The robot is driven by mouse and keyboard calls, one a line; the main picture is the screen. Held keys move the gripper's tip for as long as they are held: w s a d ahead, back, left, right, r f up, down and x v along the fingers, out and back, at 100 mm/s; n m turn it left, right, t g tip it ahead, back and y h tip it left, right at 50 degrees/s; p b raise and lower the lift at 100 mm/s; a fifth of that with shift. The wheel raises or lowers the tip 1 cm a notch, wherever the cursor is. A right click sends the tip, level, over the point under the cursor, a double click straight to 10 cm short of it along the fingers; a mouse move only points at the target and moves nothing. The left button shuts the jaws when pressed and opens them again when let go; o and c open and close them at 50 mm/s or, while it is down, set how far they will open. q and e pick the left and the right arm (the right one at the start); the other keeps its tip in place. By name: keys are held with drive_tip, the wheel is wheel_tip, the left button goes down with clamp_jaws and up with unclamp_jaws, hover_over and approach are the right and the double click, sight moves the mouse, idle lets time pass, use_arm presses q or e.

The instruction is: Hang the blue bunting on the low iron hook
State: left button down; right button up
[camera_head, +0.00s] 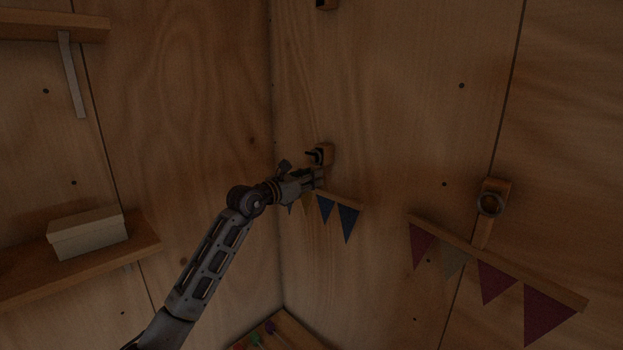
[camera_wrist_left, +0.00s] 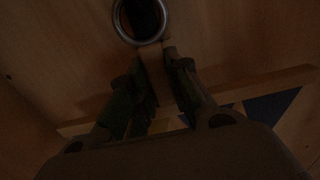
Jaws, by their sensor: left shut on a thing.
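My left gripper (camera_head: 318,178) is at the wall near the corner, shut on the wooden hanger tab (camera_wrist_left: 154,68) of the blue bunting. The bunting's bar with dark blue flags (camera_head: 348,222) hangs below the gripper, partly hidden by it. In the left wrist view a blue flag (camera_wrist_left: 270,104) shows at the right, and a metal ring (camera_wrist_left: 119,27) tops the tab. The low iron hook's wooden block (camera_head: 327,150) is just above the gripper. Something dark shows inside the ring; I cannot tell whether the ring is around the hook or in front of it. My right gripper is out of view.
A red and tan bunting (camera_head: 482,282) hangs by a ring from another block (camera_head: 497,187) at the right. A higher block (camera_head: 326,4) is at the top. At the left, a shelf (camera_head: 140,246) carries a pale box (camera_head: 88,237). Coloured pieces sit low in the corner.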

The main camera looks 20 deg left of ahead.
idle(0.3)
use_arm(q)
drive_tip(key=c, duration=1.3)
unclamp_jaws()
drive_tip(key=shift+o, duration=0.2)
drive_tip(key=v, duration=1.2)
